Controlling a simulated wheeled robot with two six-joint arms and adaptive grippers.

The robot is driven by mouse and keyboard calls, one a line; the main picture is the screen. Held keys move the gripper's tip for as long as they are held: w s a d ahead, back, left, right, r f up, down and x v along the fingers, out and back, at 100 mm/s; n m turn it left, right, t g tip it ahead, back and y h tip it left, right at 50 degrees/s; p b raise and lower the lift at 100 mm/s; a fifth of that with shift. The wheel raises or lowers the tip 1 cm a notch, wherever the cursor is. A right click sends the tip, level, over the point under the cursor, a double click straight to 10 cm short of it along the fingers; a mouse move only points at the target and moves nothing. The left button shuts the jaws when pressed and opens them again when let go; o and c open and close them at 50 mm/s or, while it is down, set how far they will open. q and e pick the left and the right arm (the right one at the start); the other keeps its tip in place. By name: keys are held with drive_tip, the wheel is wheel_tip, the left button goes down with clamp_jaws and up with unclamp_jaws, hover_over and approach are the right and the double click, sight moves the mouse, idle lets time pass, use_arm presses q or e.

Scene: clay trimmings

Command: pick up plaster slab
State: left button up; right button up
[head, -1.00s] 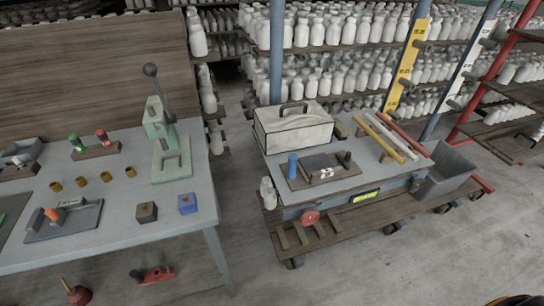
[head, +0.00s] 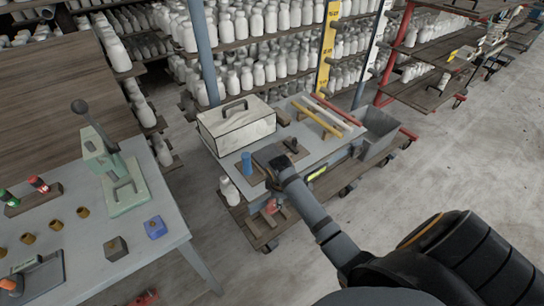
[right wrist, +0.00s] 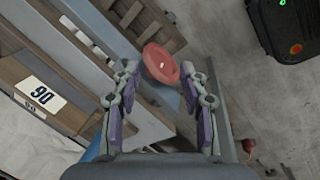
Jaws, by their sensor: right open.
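A pale, whitish block with dark edges and a dark handle (head: 236,124) stands at the back left of the cart top; it looks most like the plaster slab, but I cannot be sure. My right gripper (right wrist: 160,68) is open and empty, with its two fingers apart in the right wrist view. In the head view my right arm reaches over the cart's front edge, in front of and to the right of the pale block, apart from it. The arm hides part of the small wooden board there. My left gripper is not in view.
A red disc (right wrist: 160,64) on the cart's side shows between my right fingers, beyond them. A blue cylinder (head: 247,164) stands left of my arm; coloured bars (head: 322,118) lie at the cart's right. A workbench with a green press (head: 116,175) is at left. Shelves of white bottles stand behind.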

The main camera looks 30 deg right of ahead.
sight(271, 156)
drive_tip(key=w+d+r+n+g, duration=0.1)
drive_tip(key=w+d+r+n, duration=0.2)
drive_tip(key=w+r+n, duration=0.4)
drive_tip(key=w+d+r+n+g, duration=0.1)
drive_tip(key=w+d+r+n, duration=0.15)
drive_tip(key=w+r, duration=0.45)
drive_tip(key=f, duration=0.3)
drive_tip(key=s+d+f+p, duration=0.1)
drive_tip(key=f, duration=0.2)
drive_tip(key=f+p, duration=0.1)
drive_tip(key=f, duration=0.2)
drive_tip(key=shift+s+d, duration=0.25)
drive_tip(key=shift+s, duration=0.1)
drive_tip(key=shift+r, duration=0.1)
clamp_jaws()
drive_tip(key=shift+m, duration=0.25)
